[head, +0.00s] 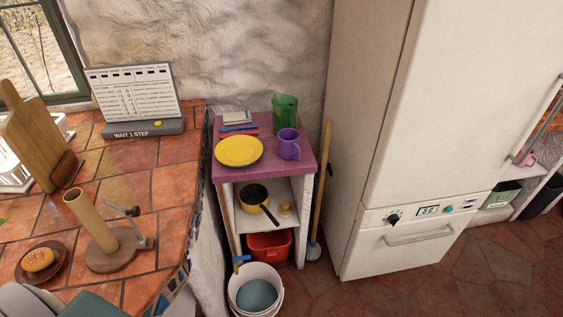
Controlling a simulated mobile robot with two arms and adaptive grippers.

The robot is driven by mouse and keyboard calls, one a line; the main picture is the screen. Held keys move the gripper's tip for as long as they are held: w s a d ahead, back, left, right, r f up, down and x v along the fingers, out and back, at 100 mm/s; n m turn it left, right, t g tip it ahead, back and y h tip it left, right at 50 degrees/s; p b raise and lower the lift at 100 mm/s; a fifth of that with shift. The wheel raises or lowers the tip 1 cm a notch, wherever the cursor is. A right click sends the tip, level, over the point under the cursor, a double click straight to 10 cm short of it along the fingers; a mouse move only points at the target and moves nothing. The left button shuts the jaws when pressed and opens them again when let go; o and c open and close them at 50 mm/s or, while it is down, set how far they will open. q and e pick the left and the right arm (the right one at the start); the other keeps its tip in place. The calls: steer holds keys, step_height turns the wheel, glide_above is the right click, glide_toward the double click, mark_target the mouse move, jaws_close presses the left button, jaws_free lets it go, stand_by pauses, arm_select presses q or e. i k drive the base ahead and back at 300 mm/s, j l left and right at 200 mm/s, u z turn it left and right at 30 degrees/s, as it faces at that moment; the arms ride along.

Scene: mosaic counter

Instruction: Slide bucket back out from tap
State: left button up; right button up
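A white bucket (279,300) stands on the floor at the bottom centre, in front of the small shelf unit and right of the tiled counter. Blue-grey contents, perhaps water, show inside it. A small blue and yellow fitting (240,261), possibly the tap, shows at the bucket's back left rim. I cannot tell whether it touches the bucket. The bucket's lower front is cut off by the picture edge. Neither of my grippers can be made out. Grey and teal shapes (85,304) at the bottom left corner are unclear.
The counter (130,185) holds a paper-towel stand (108,245) and bread on a plate (40,262). A purple-topped shelf unit (222,175) holds dishes, a pan and a red bin (270,245). A broom (321,190) leans beside the fridge (400,170). Floor right of the bucket is clear.

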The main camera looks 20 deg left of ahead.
mark_target(256, 290)
steer(key=u, duration=1.05)
